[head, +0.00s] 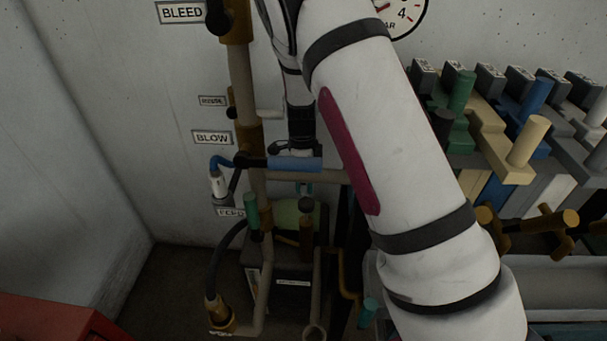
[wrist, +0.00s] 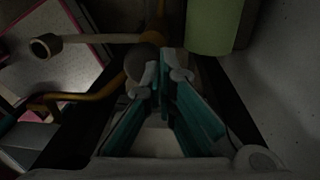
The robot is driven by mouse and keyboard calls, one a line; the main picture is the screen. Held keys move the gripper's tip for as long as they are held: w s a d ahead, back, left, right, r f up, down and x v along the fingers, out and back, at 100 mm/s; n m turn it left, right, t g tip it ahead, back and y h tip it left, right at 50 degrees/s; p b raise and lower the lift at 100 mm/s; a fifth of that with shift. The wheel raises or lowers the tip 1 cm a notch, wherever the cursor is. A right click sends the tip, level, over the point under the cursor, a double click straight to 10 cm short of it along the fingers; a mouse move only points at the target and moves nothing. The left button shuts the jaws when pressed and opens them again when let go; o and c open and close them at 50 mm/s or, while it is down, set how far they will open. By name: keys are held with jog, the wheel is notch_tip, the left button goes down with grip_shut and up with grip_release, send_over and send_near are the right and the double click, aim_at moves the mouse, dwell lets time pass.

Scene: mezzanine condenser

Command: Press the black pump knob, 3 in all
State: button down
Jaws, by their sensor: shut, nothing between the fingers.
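The pump knob (head: 307,205) is a dark round cap on top of a brown upright stem, low in the middle of the head view. In the wrist view the knob (wrist: 142,60) shows as a dark round shape just beyond the fingertips, partly hidden by them. My gripper (head: 304,188) points down right above the knob, with teal fingers partly hidden behind a blue lever handle. In the wrist view my gripper (wrist: 161,80) is shut and empty. I cannot tell whether the fingertips touch the knob.
The blue lever handle (head: 294,164) lies across in front of my gripper. A pale green tank (head: 288,213) stands behind the knob and a green-capped stem (head: 251,210) to its left. Several coloured levers (head: 525,140) stand at right. A red box (head: 50,318) is at lower left.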

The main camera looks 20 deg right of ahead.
aim_at(304, 201)
jog(key=shift+f, duration=0.45)
notch_tip(304, 201, down, 5)
jog(key=shift+r+b, duration=0.15)
jog(key=shift+b, duration=0.85)
jog(key=shift+s, duration=0.1)
jog(key=shift+r, duration=0.1)
